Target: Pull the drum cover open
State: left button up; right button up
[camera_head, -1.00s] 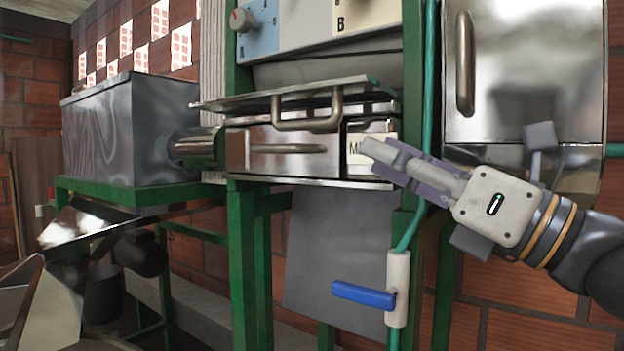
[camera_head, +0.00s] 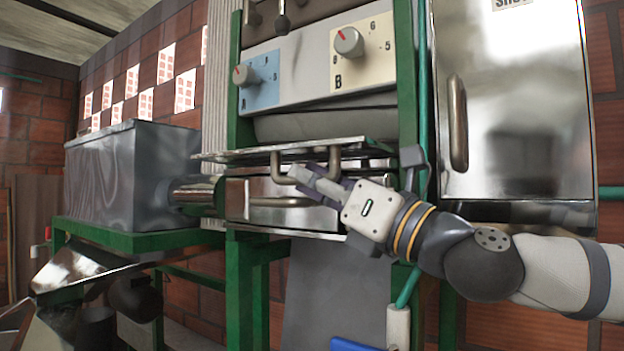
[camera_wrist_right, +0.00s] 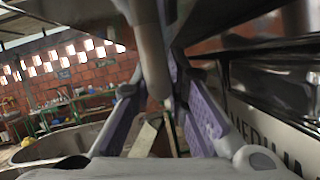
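The drum cover (camera_head: 240,154) looks to be the thin metal lid jutting from the machine's front, in a near-level position. Its bent metal handle (camera_head: 277,168) hangs at its front edge. My right gripper (camera_head: 308,176) is at this handle, reaching in from the right. In the right wrist view the handle (camera_wrist_right: 152,55) stands between my two purple-padded fingers, with gaps showing beside it. The fingers are apart, not closed on it. In the head view the fingers hide part of the handle. My left gripper is not in view.
Below the cover is a metal drawer (camera_head: 240,200) with its own handle. Dials A and B (camera_head: 348,42) sit above. A tall metal door (camera_head: 520,110) stands right, a grey tank (camera_head: 130,175) left. A blue lever (camera_head: 355,345) is low in front.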

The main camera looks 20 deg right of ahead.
grip_shut()
jog(key=shift+s+a+r+m+h, duration=0.15)
jog(key=shift+r+m+h, duration=0.35)
jog(key=shift+m, duration=0.5)
jog(key=shift+r+m+t, duration=0.2)
jog(key=shift+m+t, duration=0.1)
jog(key=shift+m, duration=0.2)
jog(key=o, duration=0.7)
grip_release()
jog(key=v, duration=1.2)
jog(key=shift+r, duration=0.1)
